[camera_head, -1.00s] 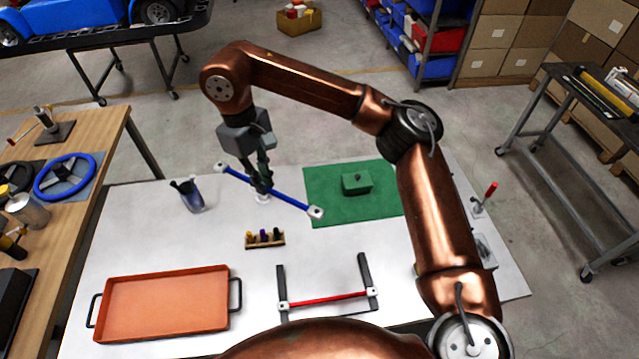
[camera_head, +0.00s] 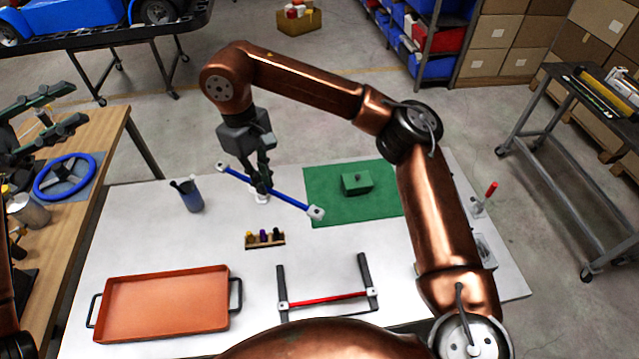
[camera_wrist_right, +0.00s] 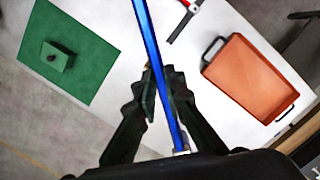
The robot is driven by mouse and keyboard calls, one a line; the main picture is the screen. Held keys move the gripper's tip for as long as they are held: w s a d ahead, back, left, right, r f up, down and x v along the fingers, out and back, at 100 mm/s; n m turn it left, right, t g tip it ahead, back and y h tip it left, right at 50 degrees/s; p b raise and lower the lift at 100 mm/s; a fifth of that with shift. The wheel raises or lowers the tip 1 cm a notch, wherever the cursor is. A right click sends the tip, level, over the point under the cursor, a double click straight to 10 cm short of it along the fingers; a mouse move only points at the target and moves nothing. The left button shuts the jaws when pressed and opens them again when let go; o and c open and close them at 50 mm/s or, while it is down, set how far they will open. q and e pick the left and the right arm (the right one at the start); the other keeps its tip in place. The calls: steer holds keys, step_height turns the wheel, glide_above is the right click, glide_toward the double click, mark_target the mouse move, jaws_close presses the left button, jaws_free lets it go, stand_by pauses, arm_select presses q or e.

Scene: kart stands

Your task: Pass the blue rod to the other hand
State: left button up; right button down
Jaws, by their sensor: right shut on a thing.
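The blue rod (camera_head: 288,200) has pale end blocks and slants across the head view, from upper left to lower right. My right gripper (camera_head: 261,187) points down and is shut on it near its middle. In the right wrist view the rod (camera_wrist_right: 151,50) runs between the dark fingers of my right gripper (camera_wrist_right: 163,88). My left gripper (camera_head: 76,120) has come in at the left edge, over the wooden bench. Its two dark green fingers are wide apart and empty, well left of the rod.
On the white table are an orange tray (camera_head: 163,269), a dark stand with a red rod (camera_head: 330,299), a small rack (camera_head: 264,240), a blue cup (camera_head: 190,197) and a green mat (camera_head: 322,207) with a green block (camera_head: 356,182). A blue steering wheel (camera_head: 64,177) lies on the wooden bench.

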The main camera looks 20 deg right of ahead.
arm_select(q)
steer(key=s+d+f+m+g+y, duration=0.2)
steer(key=s+d+f+g+y, duration=0.15)
steer(key=s+d+y, duration=0.7)
steer(key=s+d+f+m+g+y, duration=0.2)
steer(key=s+d+g+y, duration=0.3)
steer(key=s+d, duration=1)
steer(key=s+d+f+t+y, duration=0.2)
steer(key=s+f+t, duration=0.1)
steer(key=s+f, duration=0.25)
steer(key=n+t+y, duration=0.2)
steer(key=t+y, duration=0.6)
steer(key=t, duration=0.6)
glide_toward(283, 195)
steer(key=v, duration=0.3)
steer(key=shift+s+d+g, duration=0.25)
steer(key=shift+s+d, duration=0.05)
steer(key=shift+s, duration=0.05)
steer(key=shift+w+a+r, duration=0.1)
steer(key=shift+w, duration=0.2)
steer(key=shift+w+a+f, duration=0.1)
steer(key=shift+w+f, duration=0.1)
steer(key=shift+w, duration=0.05)
steer(key=x, duration=1.1)
steer(key=shift+w+a, duration=0.15)
steer(key=shift+a, duration=0.05)
